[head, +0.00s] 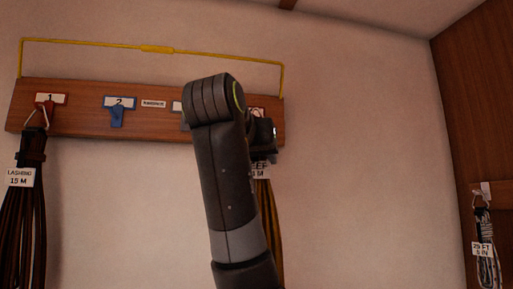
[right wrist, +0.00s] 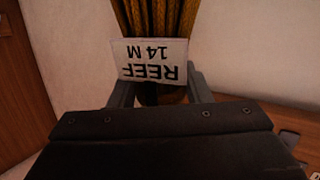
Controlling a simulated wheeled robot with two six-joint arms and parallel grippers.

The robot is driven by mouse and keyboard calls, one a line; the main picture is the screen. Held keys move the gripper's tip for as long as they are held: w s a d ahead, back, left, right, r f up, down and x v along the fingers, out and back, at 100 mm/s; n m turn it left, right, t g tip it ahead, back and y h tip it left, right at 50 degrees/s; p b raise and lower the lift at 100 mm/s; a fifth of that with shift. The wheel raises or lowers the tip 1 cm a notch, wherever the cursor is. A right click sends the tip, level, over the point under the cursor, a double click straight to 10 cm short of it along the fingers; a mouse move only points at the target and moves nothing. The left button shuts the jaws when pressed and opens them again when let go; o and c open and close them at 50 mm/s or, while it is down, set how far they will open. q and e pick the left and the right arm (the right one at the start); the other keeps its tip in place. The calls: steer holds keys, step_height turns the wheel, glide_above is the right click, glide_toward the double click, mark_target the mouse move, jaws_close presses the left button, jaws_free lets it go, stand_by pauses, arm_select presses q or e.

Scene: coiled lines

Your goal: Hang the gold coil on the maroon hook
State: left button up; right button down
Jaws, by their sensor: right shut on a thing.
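The gold coil (head: 264,215) hangs below my right gripper (head: 264,148) at the right end of the hook board. In the right wrist view the coil (right wrist: 160,14) shows behind its white tag (right wrist: 150,60), which reads REEF 14 M upside down. My right gripper (right wrist: 161,94) is shut on the top of the coil, between its two fingers. A dark-red-edged label (head: 258,111) shows at the board's right end, partly behind my arm. The hook there is hidden, so I cannot tell its colour or whether the coil touches it. My left gripper is out of view.
A yellow rail (head: 155,49) runs above. Another coil (head: 486,240) hangs at far right.

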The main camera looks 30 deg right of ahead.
steer(key=shift+w+d+p, duration=0.25)
steer(key=shift+w+p, duration=0.2)
steer(key=shift+w, duration=0.3)
steer(key=shift+w+d+f+b, duration=0.15)
steer(key=shift+w+f+b, duration=0.15)
steer(key=shift+w+f, duration=0.35)
steer(key=c, duration=0.7)
jaws_free()
